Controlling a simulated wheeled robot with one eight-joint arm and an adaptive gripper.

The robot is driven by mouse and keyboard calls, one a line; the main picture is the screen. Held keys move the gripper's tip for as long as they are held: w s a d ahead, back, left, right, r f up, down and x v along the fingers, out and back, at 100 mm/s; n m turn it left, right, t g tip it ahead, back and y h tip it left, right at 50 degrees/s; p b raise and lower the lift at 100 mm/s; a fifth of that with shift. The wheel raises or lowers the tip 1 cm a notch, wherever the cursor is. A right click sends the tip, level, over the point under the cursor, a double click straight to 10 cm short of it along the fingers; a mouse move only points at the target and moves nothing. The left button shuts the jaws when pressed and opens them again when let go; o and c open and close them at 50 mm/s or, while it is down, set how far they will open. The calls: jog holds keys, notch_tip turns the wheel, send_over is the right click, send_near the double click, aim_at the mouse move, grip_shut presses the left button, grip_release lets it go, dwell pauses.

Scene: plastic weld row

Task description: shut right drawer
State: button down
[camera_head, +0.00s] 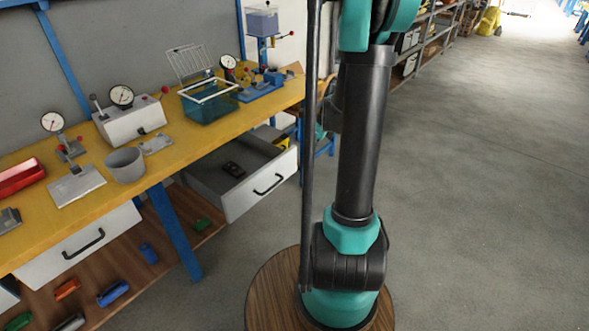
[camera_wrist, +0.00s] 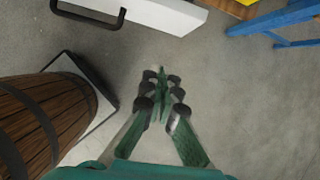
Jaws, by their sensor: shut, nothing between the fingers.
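The right drawer (camera_head: 245,200) has a white front with a black bar handle (camera_head: 269,185). In the head view it stands pulled out from under the yellow workbench, with its grey inside showing a small dark object (camera_head: 234,170) and a yellow item. In the wrist view the drawer's white front (camera_wrist: 168,14) and its handle (camera_wrist: 88,14) are at the top edge, partly cut off. My gripper (camera_wrist: 161,76) is shut and empty, with bare floor beneath and the drawer front beyond its fingertips, apart from it. The head view does not show my gripper.
The workbench (camera_head: 75,222) carries gauges, a grey cup (camera_head: 125,165) and a teal basket (camera_head: 209,104). A left drawer (camera_head: 75,260) is under it. A blue bench leg (camera_head: 175,232) stands between the drawers. A blue frame (camera_wrist: 272,22) is at upper right in the wrist view. Floor on the right is clear.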

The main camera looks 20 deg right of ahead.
aim_at(295, 161)
jog(key=shift+m, duration=0.5)
jog(key=shift+w+a+f, duration=0.7)
jog(key=shift+w+f, duration=0.35)
jog(key=shift+f, duration=0.55)
jog(key=shift+w+a+f, duration=0.65)
jog(key=shift+w+f, duration=0.45)
jog(key=shift+f, duration=0.55)
jog(key=shift+w+a+f, duration=0.7)
jog(key=shift+w+f, duration=0.35)
jog(key=shift+f, duration=0.55)
